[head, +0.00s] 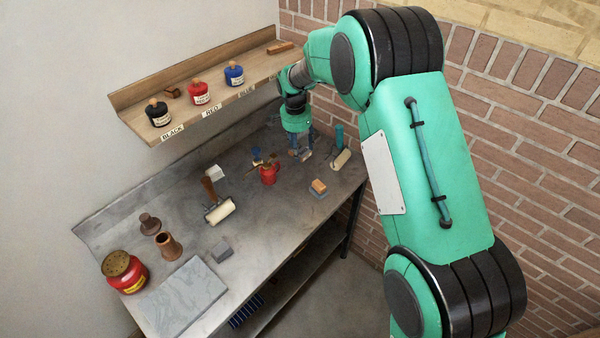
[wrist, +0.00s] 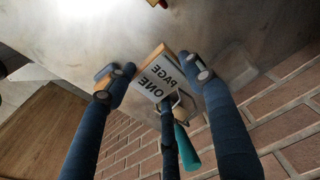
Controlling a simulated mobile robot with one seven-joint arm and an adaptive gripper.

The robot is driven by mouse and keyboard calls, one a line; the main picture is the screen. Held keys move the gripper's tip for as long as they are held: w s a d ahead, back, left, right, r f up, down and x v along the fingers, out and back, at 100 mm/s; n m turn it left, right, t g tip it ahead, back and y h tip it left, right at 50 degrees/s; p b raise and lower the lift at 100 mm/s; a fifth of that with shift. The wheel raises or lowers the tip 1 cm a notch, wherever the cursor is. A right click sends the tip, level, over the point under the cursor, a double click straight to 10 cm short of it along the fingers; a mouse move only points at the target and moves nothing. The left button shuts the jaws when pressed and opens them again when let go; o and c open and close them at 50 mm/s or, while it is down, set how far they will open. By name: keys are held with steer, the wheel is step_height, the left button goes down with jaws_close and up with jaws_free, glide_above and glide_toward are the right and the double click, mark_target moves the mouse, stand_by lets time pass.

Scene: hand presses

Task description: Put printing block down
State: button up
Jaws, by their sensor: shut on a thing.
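The printing block (wrist: 162,77) has a pale face with the mirrored words PAGE ONE and a light wooden side. In the wrist view it sits between the fingertips of my gripper (wrist: 155,82), with the lettered face toward the camera. In the head view my gripper (head: 302,152) is at the far right part of the metal bench (head: 270,225), close to its top, and the block is small and mostly hidden by the fingers there. I cannot tell whether the block touches the bench.
A red can of brushes (head: 268,175) stands to the left. A wooden-topped block (head: 319,186) lies in front. The wall shelf (head: 215,102) holds ink bottles.

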glide_above(300, 172)
steer(key=shift+s+a+f+b, duration=0.15)
steer(key=shift+f+b, duration=0.3)
steer(key=shift+f, duration=2)
steer(key=shift+f, duration=0.1)
steer(key=shift+f+b, duration=0.5)
steer(key=shift+f, duration=1.9)
steer(key=shift+f, duration=0.15)
steer(key=o, duration=1.2)
steer(key=r, duration=0.4)
steer(key=r+p, duration=0.1)
steer(key=r, duration=0.3)
steer(key=s+r+p, duration=0.1)
steer(key=r, duration=0.3)
steer(key=shift+a+r, duration=0.1)
steer(key=shift+a, duration=0.3)
